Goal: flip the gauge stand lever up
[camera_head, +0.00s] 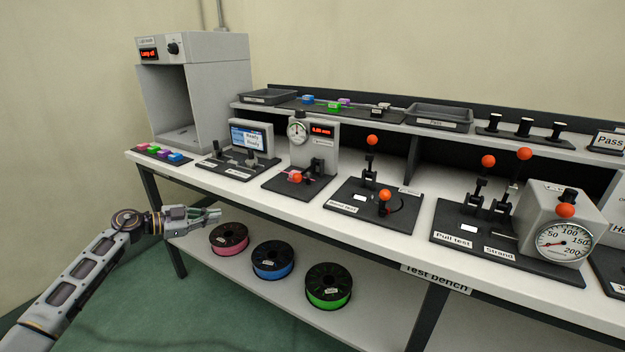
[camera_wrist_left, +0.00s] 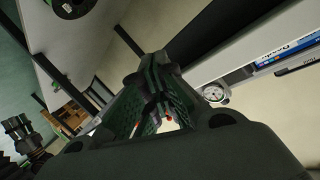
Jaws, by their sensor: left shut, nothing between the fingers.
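The gauge stand (camera_head: 322,150) is a grey block on a dark base, with a round dial and a red digital display, left of the middle of the bench in the head view. An orange ball knob (camera_head: 297,178) sits low at its front, beside pink pieces; I take it as the end of the stand's lever, which looks lowered. The lever's arm is mostly hidden. My left gripper (camera_head: 214,216) is shut and empty, in front of the bench's front edge, left of and below the stand. Its fingers (camera_wrist_left: 152,108) show in the wrist view. My right gripper is not in view.
The test bench (camera_head: 235,185) has a free front strip. Right of the gauge stand is a base with orange-knobbed levers (camera_head: 384,196), then the pull test station (camera_head: 470,238). A small screen (camera_head: 250,138) stands to its left. Pink, blue and green spools (camera_head: 328,287) lie on the lower shelf.

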